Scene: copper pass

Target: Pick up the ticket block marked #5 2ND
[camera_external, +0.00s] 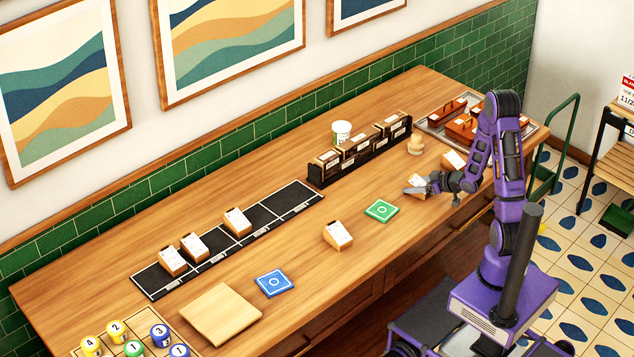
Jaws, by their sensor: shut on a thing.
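My gripper (428,187) is at the right part of the wooden counter, low over its surface. It is shut on a small wooden ticket block (416,181) with a white face. Another ticket block (453,160) lies just behind and right of my gripper, partly hidden by my arm. One ticket block (338,235) stands alone near the counter's middle front. Three more blocks, one of them the nearest to the middle (237,221), stand on the black strip (283,207). The print on the blocks is too small to read, so I cannot tell which is #5 2ND.
A dark rack (366,158) with several blocks stands at the back, beside a cup (341,132). A wooden knob-shaped piece (416,144) and a tray (540,134) are to the right.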

